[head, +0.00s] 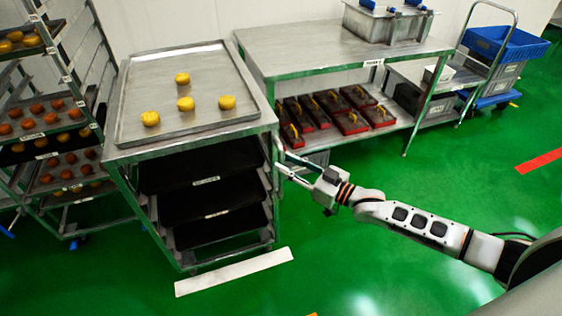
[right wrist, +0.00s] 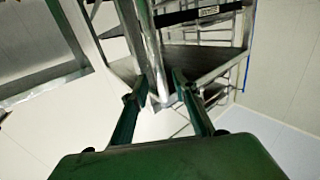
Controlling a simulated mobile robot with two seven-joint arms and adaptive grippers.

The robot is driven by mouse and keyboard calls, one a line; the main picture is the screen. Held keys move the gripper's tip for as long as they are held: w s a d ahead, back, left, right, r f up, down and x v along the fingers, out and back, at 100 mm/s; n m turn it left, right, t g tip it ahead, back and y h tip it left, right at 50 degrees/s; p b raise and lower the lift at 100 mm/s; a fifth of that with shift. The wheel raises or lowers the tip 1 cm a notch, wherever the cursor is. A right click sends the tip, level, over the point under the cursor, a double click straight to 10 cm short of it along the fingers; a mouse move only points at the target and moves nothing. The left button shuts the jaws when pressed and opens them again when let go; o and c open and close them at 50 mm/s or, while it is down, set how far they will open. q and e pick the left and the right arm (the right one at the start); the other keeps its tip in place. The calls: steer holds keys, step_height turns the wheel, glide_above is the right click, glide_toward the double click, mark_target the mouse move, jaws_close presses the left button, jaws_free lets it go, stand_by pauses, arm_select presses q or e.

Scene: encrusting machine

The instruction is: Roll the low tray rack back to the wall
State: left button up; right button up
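The low tray rack (head: 190,146) stands left of the middle in the head view, with a metal tray (head: 210,75) on top and several dark trays (head: 205,202) on its lower levels. My right gripper (head: 281,155) is at the rack's right side, beside its near right upright. In the right wrist view, the two fingers (right wrist: 160,82) are spread apart, with a metal upright (right wrist: 153,50) of the rack between or just beyond their tips. I cannot tell whether they touch it. My left gripper is not in view.
Yellow pastries (head: 186,104) sit on the top tray. A tall rack with trays of buns (head: 55,178) stands close on the left. A steel table (head: 320,52) stands at the right by the wall. A white floor strip (head: 233,272) lies in front; green floor (head: 400,290) is clear.

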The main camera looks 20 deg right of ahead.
mark_target(281, 160)
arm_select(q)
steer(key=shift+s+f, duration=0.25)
arm_select(e)
steer(key=shift+x, duration=1.45)
jaws_close()
steer(key=shift+w, duration=0.1)
